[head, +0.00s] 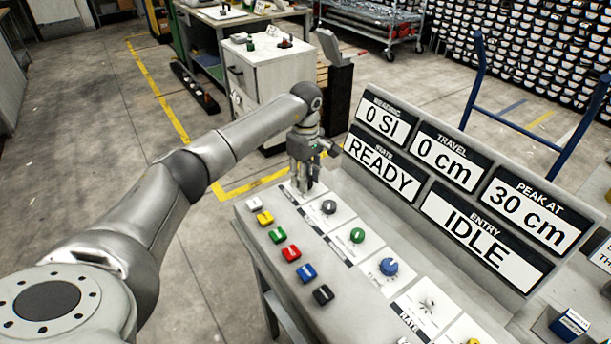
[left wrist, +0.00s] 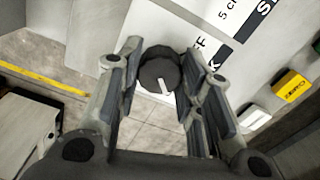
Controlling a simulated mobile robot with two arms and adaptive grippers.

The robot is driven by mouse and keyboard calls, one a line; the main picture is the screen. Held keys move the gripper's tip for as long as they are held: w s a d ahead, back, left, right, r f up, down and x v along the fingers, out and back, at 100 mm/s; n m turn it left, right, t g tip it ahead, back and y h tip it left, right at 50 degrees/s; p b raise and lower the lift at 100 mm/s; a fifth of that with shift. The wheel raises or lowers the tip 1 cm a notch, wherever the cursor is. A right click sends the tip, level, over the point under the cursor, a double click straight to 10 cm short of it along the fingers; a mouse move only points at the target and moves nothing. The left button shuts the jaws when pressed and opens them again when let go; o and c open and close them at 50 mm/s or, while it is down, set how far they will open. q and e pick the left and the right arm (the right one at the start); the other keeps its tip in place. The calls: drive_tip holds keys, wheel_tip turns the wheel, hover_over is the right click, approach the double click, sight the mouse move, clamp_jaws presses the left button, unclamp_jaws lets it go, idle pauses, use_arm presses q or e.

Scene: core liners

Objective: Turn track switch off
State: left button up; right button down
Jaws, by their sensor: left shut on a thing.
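A round dark grey knob (left wrist: 158,70) with a white pointer mark shows in the left wrist view. The mark points toward the lower right there. It stands on a white plate with partly hidden lettering ending in "F" and "K", so I cannot read the full label. My left gripper (head: 304,188) points down at the far left end of the console in the head view, where its fingers hide the knob. In the left wrist view its fingers (left wrist: 155,82) are on both sides of the knob, shut on it. My right gripper is not in view.
The sloping console (head: 345,300) carries a black knob (head: 328,207), a green knob (head: 357,235) and a blue knob (head: 388,267). Several coloured blocks (head: 291,252) line its front edge. A display panel (head: 450,190) rises behind, reading READY and IDLE. A cabinet (head: 255,75) stands beyond.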

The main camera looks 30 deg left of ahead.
use_arm(q)
drive_tip(key=shift+n, duration=0.3)
drive_tip(key=n, duration=0.8)
drive_tip(key=shift+p, duration=0.35)
drive_tip(key=n, duration=0.4)
drive_tip(key=shift+n+p, duration=0.3)
drive_tip(key=shift+p, duration=0.1)
drive_tip(key=shift+w+n+p, duration=0.1)
drive_tip(key=shift+n+p, duration=0.3)
drive_tip(key=shift+n, duration=1.9)
drive_tip(key=o, duration=1)
drive_tip(key=shift+o, duration=0.2)
